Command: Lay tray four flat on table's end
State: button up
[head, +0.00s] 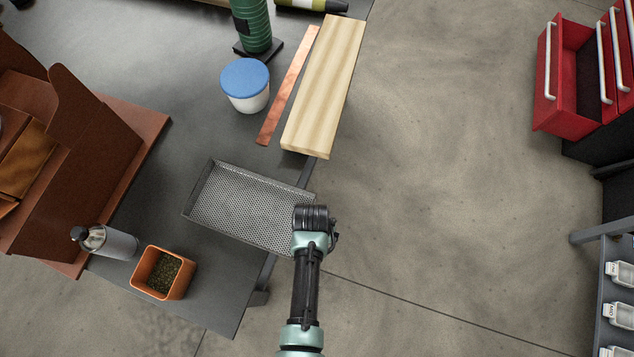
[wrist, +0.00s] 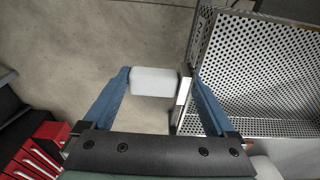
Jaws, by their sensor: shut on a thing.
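A grey perforated metal tray (head: 240,205) with raised sides is over the near end of the dark table (head: 215,270). Its right end reaches past the table's edge. It looks roughly level, but I cannot tell whether it touches the table top. My gripper (head: 313,218) is at the tray's right end, its fingertips hidden in the head view. In the wrist view, a white block (wrist: 153,82) lies between my blue fingers, beside the tray's white end plate. The tray's perforated floor and wall (wrist: 265,60) fill the right. No number shows on the tray.
A red drawer cabinet (head: 570,75) and a rack (head: 600,240) stand right, across open floor.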

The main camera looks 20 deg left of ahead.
jog(key=shift+f, duration=0.1)
jog(key=o, duration=1.6)
jog(key=shift+c, duration=0.2)
